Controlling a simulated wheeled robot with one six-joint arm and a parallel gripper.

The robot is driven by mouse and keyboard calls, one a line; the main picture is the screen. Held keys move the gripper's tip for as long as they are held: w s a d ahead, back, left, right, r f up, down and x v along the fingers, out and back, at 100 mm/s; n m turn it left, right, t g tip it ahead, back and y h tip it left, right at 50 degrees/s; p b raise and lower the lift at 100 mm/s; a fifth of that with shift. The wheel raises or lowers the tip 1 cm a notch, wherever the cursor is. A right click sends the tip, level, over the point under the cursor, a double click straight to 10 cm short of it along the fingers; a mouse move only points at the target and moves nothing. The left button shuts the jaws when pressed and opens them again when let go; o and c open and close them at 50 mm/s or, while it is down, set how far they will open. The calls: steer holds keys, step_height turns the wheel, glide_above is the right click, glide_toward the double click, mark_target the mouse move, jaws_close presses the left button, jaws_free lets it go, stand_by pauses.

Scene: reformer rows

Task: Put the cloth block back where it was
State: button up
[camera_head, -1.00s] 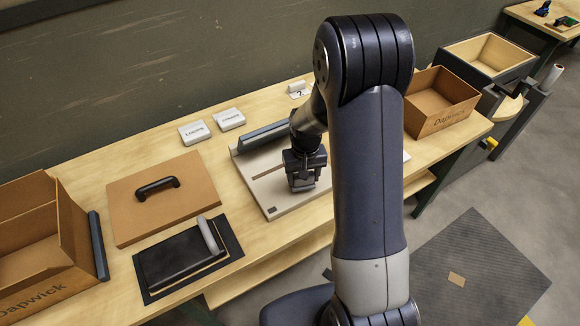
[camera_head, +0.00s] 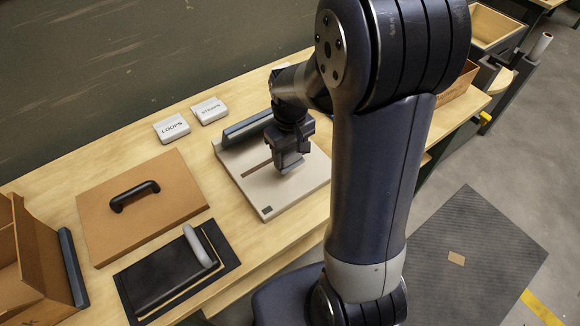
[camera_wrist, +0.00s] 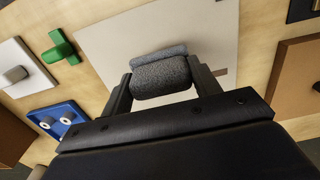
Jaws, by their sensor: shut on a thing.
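My gripper (camera_wrist: 160,73) is shut on the cloth block (camera_wrist: 161,80), a dark grey, fuzzy, rounded block between the two fingers in the wrist view. A lighter grey strip shows along its far edge. In the head view my gripper (camera_head: 289,158) is over the pale board (camera_head: 262,200) on the bench; the block is hard to make out there. It appears slightly above the board, but I cannot tell if it touches. The board has a dark slot and a blue-grey bar (camera_head: 246,129) along its back edge.
Left of the board are a brown lid (camera_head: 165,205) with a black handle and a black pad (camera_head: 165,280) with a grey handle. White boxes (camera_head: 172,127) stand behind. My arm hides the bench's right part.

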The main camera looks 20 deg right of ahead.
mark_target(290, 165)
steer(key=shift+f, duration=2.55)
steer(key=shift+f, duration=0.2)
steer(key=o, duration=0.9)
steer(key=shift+o, duration=0.2)
steer(key=shift+r, duration=0.2)
step_height(290, 165, up, 12)
steer(key=shift+r, duration=0.1)
